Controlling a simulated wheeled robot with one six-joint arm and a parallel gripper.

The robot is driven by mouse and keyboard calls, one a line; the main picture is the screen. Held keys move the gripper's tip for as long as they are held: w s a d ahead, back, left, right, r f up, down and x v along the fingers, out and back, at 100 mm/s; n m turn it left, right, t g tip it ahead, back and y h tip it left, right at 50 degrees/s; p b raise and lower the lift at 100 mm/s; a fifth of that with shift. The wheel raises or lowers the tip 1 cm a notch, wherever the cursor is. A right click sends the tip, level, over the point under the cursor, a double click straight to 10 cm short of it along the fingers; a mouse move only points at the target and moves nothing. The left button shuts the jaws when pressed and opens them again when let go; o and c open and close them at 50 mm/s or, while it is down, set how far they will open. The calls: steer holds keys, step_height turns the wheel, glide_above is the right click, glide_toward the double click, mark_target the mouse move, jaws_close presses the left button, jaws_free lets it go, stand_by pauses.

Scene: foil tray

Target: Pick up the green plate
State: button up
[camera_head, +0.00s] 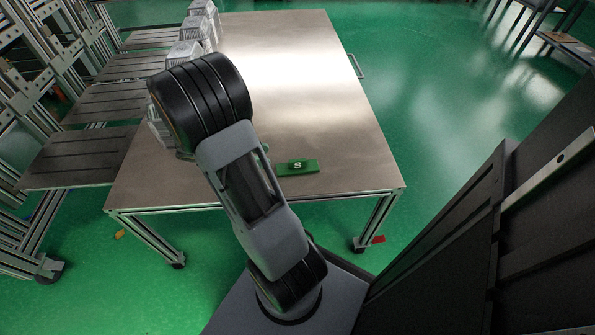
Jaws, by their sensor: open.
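The green plate (308,168) lies flat on the metal table (340,135), near its front edge and right of my arm. It is a small rectangle with a raised dark green block on top that bears a white letter S. Its left end is close to my arm's outline in the picture. My arm rises from the bottom and bends over the left part of the table. My gripper cannot be made out; the arm hides that area. Nothing is seen touching the plate.
Silvery ribbed items (190,48) stand along the table's far left edge, and a similar pale piece (158,130) is partly hidden by my arm. Dark shelves on a metal rack (75,155) adjoin the left side. The table's middle and right are clear. A handle (356,66) juts from the right edge.

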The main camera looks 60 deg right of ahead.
mark_target(293, 160)
steer(key=b+x, duration=0.1)
steer(key=x, duration=0.4)
steer(key=shift+a, duration=0.1)
steer(key=b+x, duration=0.1)
steer(key=x, duration=0.1)
steer(key=b+x, duration=0.2)
steer(key=shift+w+a+f, duration=0.1)
steer(key=shift+w+f, duration=0.05)
steer(key=shift+f, duration=0.05)
steer(key=shift+s+d+f, duration=0.15)
steer(key=shift+s+d, duration=0.3)
steer(key=shift+s, duration=0.05)
jaws_close()
